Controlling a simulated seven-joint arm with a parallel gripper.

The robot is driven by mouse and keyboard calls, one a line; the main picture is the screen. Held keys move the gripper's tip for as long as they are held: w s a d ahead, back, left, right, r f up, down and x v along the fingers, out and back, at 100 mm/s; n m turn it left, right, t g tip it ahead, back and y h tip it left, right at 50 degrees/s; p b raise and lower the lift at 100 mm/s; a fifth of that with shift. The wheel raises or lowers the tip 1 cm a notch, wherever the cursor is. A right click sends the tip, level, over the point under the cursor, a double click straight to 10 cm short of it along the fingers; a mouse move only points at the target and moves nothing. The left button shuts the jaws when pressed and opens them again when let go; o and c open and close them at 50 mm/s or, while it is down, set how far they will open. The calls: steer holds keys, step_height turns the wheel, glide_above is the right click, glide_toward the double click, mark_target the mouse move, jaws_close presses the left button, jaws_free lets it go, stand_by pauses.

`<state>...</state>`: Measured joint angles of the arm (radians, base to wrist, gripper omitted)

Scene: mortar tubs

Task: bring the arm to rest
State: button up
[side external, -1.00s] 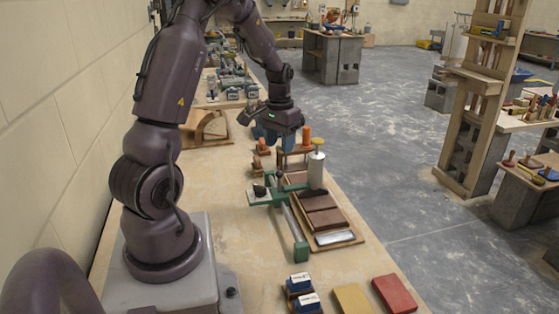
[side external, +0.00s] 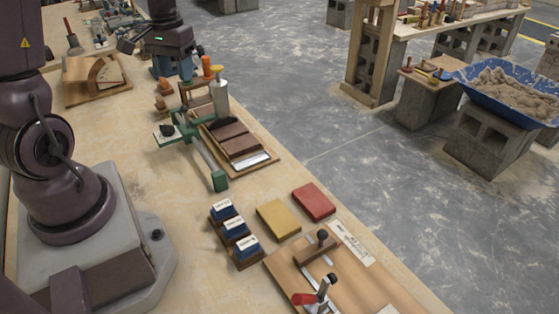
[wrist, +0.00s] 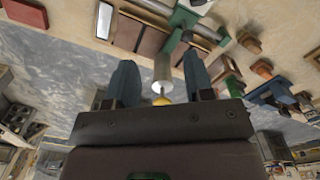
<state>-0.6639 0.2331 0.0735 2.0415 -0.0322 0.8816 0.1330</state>
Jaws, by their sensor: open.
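My gripper (side external: 172,68) is at the back of the bench in the side view, a little behind and left of a pale cylinder (side external: 220,95) with a yellow knob. In the wrist view my gripper (wrist: 161,85) has its two blue fingers wide apart. The same cylinder (wrist: 162,62) shows in the gap between them, but it appears beyond the fingertips, and I see nothing gripped. My upper arm is cut off by the top edge of the side view.
A green clamp (side external: 218,178) and a board with brown tiles (side external: 238,140) lie near the cylinder. A wooden arc stand (side external: 95,78) is left. Blue-topped blocks (side external: 234,228), a yellow block (side external: 278,220) and a red block (side external: 314,201) lie nearer. Bare bench lies between my base and the clamp.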

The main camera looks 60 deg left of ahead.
steer(key=s+d+r+m+t, duration=0.2)
steer(key=d+r, duration=0.4)
steer(key=d, duration=0.5)
steer(key=s+d+r+m+t, duration=0.3)
steer(key=d+r+m, duration=0.2)
steer(key=d, duration=0.6)
steer(key=shift+s+d+r+t, duration=0.3)
steer(key=shift+s+r, duration=0.1)
steer(key=shift+r, duration=0.1)
